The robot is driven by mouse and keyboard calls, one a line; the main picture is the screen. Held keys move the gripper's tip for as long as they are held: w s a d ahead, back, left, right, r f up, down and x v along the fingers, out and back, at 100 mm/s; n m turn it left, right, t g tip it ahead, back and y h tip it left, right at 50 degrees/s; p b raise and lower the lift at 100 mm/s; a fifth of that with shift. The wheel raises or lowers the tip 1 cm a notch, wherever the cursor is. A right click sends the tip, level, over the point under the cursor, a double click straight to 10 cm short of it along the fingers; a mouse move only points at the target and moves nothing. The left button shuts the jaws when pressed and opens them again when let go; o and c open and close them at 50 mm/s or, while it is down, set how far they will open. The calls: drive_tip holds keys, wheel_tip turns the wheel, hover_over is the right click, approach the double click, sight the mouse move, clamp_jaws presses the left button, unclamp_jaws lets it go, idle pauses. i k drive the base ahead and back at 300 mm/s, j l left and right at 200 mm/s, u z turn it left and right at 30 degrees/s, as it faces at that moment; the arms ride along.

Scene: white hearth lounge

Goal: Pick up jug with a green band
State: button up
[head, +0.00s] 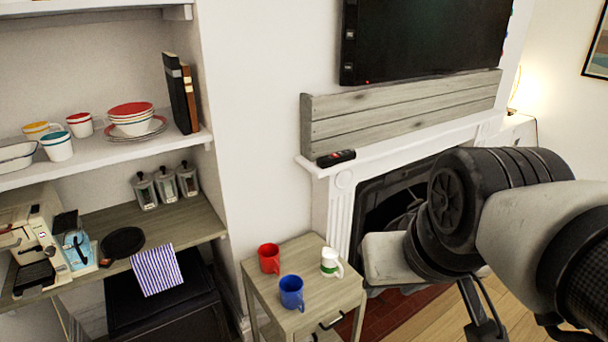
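The white jug with a green band (331,263) stands upright on a small wooden side table (265,291), at the table's right rear. A red mug (269,258) stands to its left and a blue mug (291,292) stands in front of it, both apart from the jug. My arm comes in from the right side of the view. The end of my arm, with a dark finger-like part (480,318) pointing down, is right of the table and apart from the jug. Whether the gripper is open or shut does not show.
Shelves (100,156) with cups, bowls, books, canisters and a coffee machine fill the left. A white fireplace (342,215) stands behind the table, with a black remote-like object (336,158) on its mantel. Wooden floor (425,325) shows right of the table.

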sight(329, 264)
drive_tip(key=i+u, duration=0.25)
drive_tip(key=u, duration=0.15)
drive_tip(key=i+l+u, duration=0.1)
drive_tip(key=u, duration=0.3)
drive_tip(key=i+l+u, duration=0.2)
drive_tip(key=u, duration=0.2)
drive_tip(key=i, duration=0.1)
